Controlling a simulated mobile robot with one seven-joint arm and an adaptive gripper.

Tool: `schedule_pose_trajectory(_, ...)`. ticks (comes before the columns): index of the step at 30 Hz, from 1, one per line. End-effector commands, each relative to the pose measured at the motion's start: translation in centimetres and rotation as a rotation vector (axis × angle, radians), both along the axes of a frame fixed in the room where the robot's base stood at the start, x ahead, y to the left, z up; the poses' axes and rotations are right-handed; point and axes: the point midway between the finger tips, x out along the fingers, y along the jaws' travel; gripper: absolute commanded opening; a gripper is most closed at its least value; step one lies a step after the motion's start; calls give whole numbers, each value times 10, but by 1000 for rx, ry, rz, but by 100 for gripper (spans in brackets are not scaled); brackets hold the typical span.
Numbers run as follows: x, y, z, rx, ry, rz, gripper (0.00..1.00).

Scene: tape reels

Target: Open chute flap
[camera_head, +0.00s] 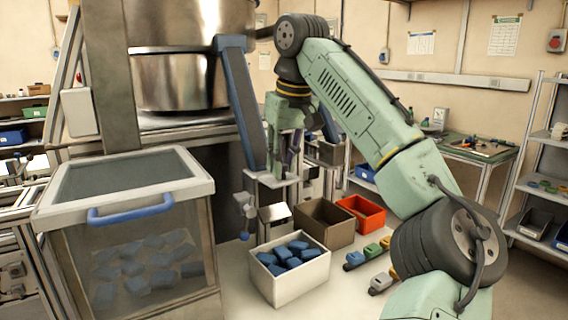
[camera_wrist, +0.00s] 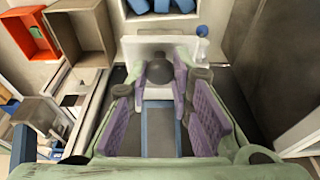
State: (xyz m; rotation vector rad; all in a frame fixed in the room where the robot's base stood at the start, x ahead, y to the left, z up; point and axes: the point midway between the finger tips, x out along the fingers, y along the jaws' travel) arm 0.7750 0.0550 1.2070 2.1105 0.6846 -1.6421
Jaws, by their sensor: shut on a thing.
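The blue chute (camera_head: 240,108) slopes down from the steel bowl to a pale flap (camera_head: 273,181) at its lower end. In the wrist view the pale flap (camera_wrist: 129,48) lies beyond my fingertips, across the end of the blue channel (camera_wrist: 160,130). A dark round knob (camera_wrist: 160,71) sits in front of the flap. My gripper (camera_wrist: 160,76) is shut on this knob, with a purple pad on each side. In the head view my gripper (camera_head: 286,158) points down at the chute end; the knob is hidden there.
Below the chute stand a white box (camera_head: 290,290) of blue blocks, a brown box (camera_head: 325,222) and a red crate (camera_head: 361,212). A large bin (camera_head: 130,240) with a blue-handled lid stands at left. Small coloured pieces (camera_head: 371,251) lie on the table at right.

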Motion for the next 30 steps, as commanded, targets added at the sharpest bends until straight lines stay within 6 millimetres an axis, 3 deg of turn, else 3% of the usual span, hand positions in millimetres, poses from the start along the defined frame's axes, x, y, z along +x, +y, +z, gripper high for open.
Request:
schedule_pose_trajectory(12,0,0,-1,-5,6,1,0)
schedule_pose_trajectory(13,0,0,-1,-5,6,1,22)
schedule_pose_trajectory(18,0,0,-1,-4,6,1,34)
schedule_pose_trajectory(21,0,0,0,-4,6,1,40)
schedule_pose_trajectory(30,0,0,0,-4,5,1,40)
